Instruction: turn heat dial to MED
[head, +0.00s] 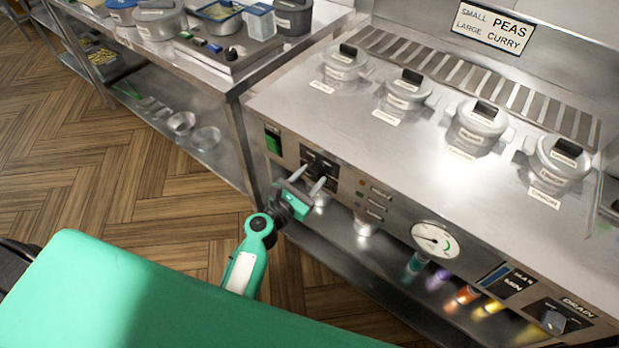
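The heat dial appears to be the dark knob on a small black panel (316,158) at the left part of the range's front. Its lettering and pointer are too small to read. My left gripper (313,175) is in front of this panel, its two fingers pointing up toward it and spread apart with nothing seen between them. The gripper partly covers the panel's lower part. I cannot tell whether a fingertip touches the knob. My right gripper is not in view.
A green switch (273,141) sits left of the panel; small buttons, a round gauge (435,239) and a DRAIN knob (554,321) lie to the right. Several lidded grey pots (479,124) stand on the range top. A steel side table (222,85) stands at the left.

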